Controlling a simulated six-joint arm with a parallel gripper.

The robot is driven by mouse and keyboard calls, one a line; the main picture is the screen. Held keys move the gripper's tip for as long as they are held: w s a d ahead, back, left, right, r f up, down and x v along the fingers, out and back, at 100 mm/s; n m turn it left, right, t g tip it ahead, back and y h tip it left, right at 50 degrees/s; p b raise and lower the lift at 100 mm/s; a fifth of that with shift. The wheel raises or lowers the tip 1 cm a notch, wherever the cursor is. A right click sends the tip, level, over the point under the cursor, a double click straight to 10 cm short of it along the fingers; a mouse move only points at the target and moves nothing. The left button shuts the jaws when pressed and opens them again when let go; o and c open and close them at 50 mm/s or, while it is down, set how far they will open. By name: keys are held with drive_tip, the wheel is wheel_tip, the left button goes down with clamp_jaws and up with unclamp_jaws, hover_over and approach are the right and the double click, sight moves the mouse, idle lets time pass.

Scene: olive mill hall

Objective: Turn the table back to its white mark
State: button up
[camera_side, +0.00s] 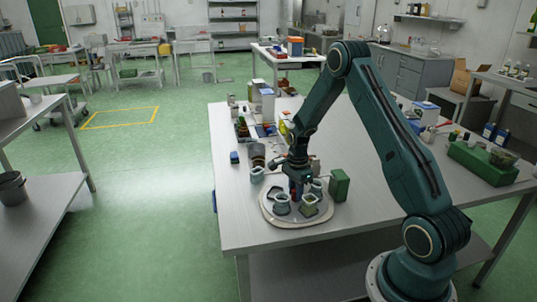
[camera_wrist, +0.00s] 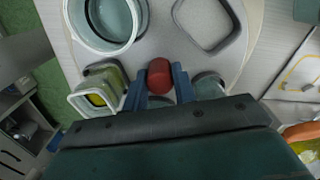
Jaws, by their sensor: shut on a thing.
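The round pale-grey turntable (camera_side: 268,214) lies on the metal workbench near its front edge; part of it fills the wrist view (camera_wrist: 165,30). A red knob (camera_wrist: 160,76) stands up from it. My gripper (camera_wrist: 160,88) points down with its blue fingers on either side of the knob, shut on it; it also shows in the side view (camera_side: 296,192). A round pale-blue jar (camera_wrist: 77,35) and a square jar with yellow-green contents (camera_wrist: 92,103) stand on the turntable. I cannot make out the white mark.
A green box (camera_side: 340,185) stands close to the turntable's right side. A small pale jar (camera_side: 257,175) stands just behind left. Bottles and a tray (camera_side: 243,133) crowd the bench further back. The bench's left front (camera_side: 238,215) is clear.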

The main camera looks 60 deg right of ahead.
drive_tip(key=m, duration=0.7)
idle(0.3)
drive_tip(key=o, duration=0.6)
drive_tip(key=shift+o, duration=0.2)
drive_tip(key=shift+r, duration=4)
